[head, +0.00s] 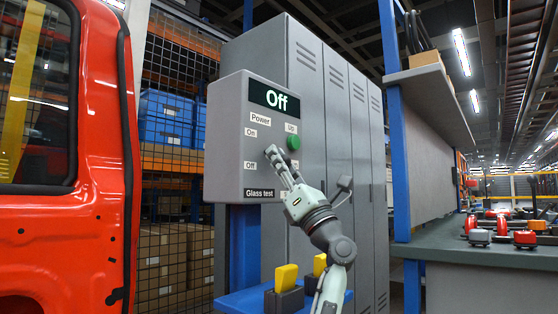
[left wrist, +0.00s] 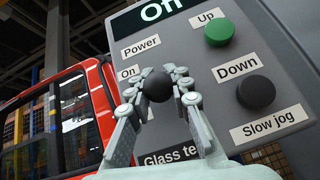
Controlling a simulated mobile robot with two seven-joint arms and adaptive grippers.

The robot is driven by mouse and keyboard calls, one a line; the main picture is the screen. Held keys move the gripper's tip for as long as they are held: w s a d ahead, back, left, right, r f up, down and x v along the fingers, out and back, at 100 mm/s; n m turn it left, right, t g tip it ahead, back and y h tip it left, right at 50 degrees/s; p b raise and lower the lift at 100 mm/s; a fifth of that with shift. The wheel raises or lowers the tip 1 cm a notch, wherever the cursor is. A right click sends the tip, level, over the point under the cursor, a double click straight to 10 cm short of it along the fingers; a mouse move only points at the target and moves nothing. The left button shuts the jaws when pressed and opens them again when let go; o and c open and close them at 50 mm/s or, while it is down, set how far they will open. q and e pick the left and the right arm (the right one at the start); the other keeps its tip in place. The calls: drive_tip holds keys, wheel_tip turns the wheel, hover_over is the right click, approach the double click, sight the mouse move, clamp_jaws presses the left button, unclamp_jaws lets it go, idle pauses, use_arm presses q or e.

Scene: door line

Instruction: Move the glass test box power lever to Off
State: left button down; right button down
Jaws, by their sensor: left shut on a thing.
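The grey glass test box (head: 228,125) hangs at the middle of the head view, with a screen (head: 274,97) reading "Off". Labels read Power, On above and Off (head: 250,165) below. My left gripper (head: 277,157) is at the box front, just right of the Off label. In the left wrist view, its fingers are shut on the round black knob of the power lever (left wrist: 157,86). The lever's stem is hidden behind the knob and fingers, so its exact angle cannot be told. My right gripper is in neither view.
A green Up button (head: 293,142) sits right of the gripper; the black Down button (left wrist: 256,92) is close to the fingers. A red vehicle door (head: 98,150) stands at left, lockers (head: 335,100) behind. A blue shelf with yellow-topped things (head: 287,277) lies below.

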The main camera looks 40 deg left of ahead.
use_arm(q)
drive_tip(key=c, duration=1.4)
unclamp_jaws()
drive_tip(key=shift+o, duration=0.2)
drive_tip(key=v, duration=1.2)
